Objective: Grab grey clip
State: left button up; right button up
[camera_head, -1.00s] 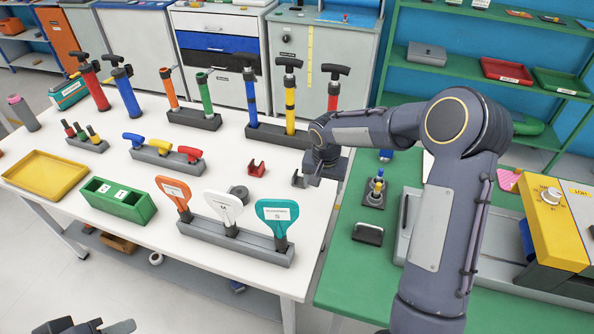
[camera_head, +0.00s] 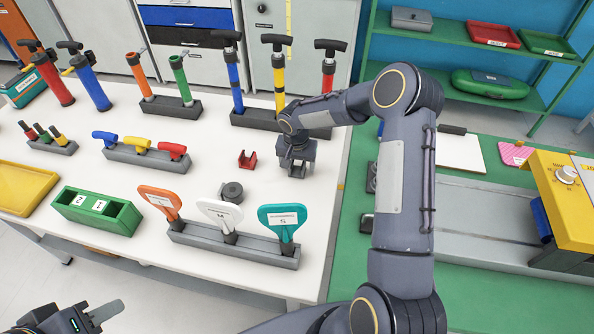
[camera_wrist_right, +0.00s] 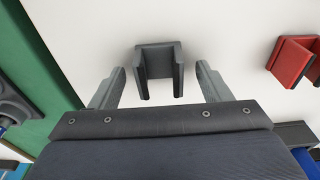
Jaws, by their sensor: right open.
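The grey clip (camera_wrist_right: 159,70) is a small U-shaped block standing on the white table. In the right wrist view it lies between and just beyond the two fingertips of my right gripper (camera_wrist_right: 160,85), with a gap on each side. My right gripper is open and empty. In the head view my right gripper (camera_head: 297,170) points down over the clip's spot and mostly hides the clip. My left gripper (camera_head: 92,318) shows only partly at the bottom left, away from the table objects; its jaw opening is unclear.
A red clip (camera_head: 247,159) stands left of my right gripper. Pumps in a grey stand (camera_head: 255,119) are behind. The green table (camera_head: 345,215) is to the right.

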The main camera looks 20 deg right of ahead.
jog(key=shift+f, duration=0.3)
jog(key=c, duration=1.1)
jog(key=shift+o, duration=0.2)
jog(key=shift+r, duration=0.1)
